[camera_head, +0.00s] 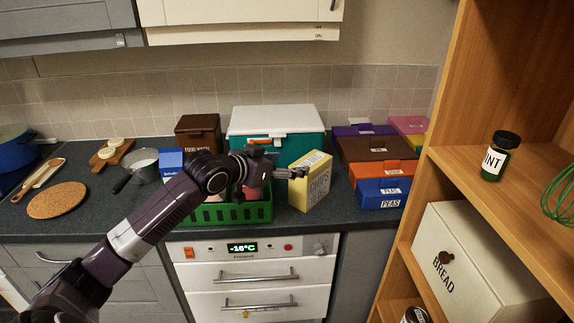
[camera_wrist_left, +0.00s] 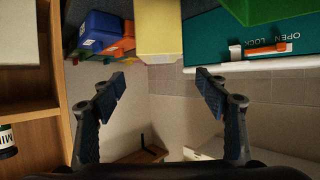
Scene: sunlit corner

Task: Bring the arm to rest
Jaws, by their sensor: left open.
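My left arm reaches in from the lower left in the head view. The arm partly hides the green basket (camera_head: 205,214). My right gripper is not in view.
A teal cooler (camera_head: 315,140) with white lid stands behind the arm. Several coloured boxes, including a blue peas box (camera_head: 382,194), are stacked right. A wooden shelf (camera_head: 440,130) stands at the right with a mint jar (camera_head: 501,157) and bread box (camera_head: 470,265).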

